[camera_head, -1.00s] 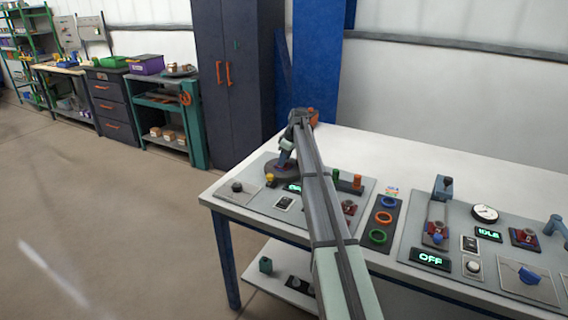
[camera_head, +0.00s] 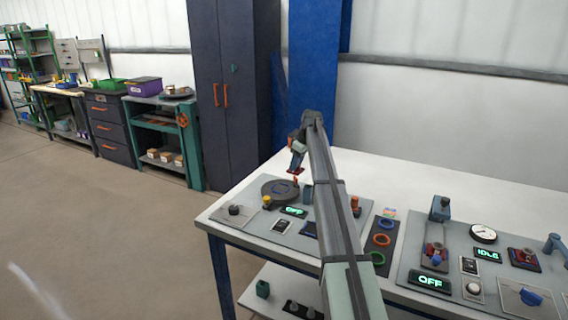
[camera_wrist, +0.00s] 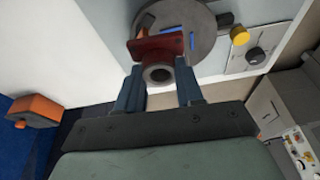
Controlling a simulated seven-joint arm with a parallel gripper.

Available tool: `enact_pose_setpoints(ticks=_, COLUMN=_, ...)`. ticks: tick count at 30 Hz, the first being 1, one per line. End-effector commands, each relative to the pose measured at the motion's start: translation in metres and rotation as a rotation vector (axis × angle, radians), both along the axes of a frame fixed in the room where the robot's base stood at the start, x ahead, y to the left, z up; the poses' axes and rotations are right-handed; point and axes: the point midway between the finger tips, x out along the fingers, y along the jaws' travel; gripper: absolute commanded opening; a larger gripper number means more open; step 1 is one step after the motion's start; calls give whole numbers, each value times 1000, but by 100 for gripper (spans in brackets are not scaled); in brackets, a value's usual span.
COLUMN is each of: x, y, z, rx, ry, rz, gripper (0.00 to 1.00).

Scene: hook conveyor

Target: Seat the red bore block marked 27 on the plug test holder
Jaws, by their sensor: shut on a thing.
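My gripper (camera_head: 297,161) is shut on a red block (camera_head: 296,171) with a grey round bore. In the wrist view the red block (camera_wrist: 158,45) sits between the two blue fingers (camera_wrist: 160,88); its open bore faces the camera. I cannot read a number on it. It is held above a dark round disc (camera_head: 274,190) with blue marks, which also shows in the wrist view (camera_wrist: 203,28). I cannot tell which fixture is the plug test holder. A red part on a dark plate (camera_head: 524,258) stands at the right. My arm hides part of the left panel.
The left panel has a yellow knob (camera_head: 267,201) and a green display (camera_head: 293,211). Green, red and blue rings (camera_head: 381,240) lie on a dark strip. The right panel carries a gauge (camera_head: 482,233) and an OFF display (camera_head: 429,282). The white tabletop (camera_head: 420,190) behind is clear.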

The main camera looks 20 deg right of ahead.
Motion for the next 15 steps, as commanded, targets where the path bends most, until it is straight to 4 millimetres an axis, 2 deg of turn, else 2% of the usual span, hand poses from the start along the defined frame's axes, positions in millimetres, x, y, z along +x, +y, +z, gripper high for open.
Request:
enact_pose_setpoints(ticks=1, x=-27, y=-7, z=-6, rx=2, ry=2, rz=-15, gripper=0)
enact_pose_setpoints(ticks=7, x=-104, y=-21, z=-25, rx=7, ry=6, rz=-55, gripper=0)
enact_pose_setpoints(ticks=12, x=-167, y=-13, z=-40, rx=11, ry=8, rz=-54, gripper=0)
enact_pose_setpoints(ticks=15, x=-195, y=-3, z=-47, rx=11, ry=7, rz=-39, gripper=0)
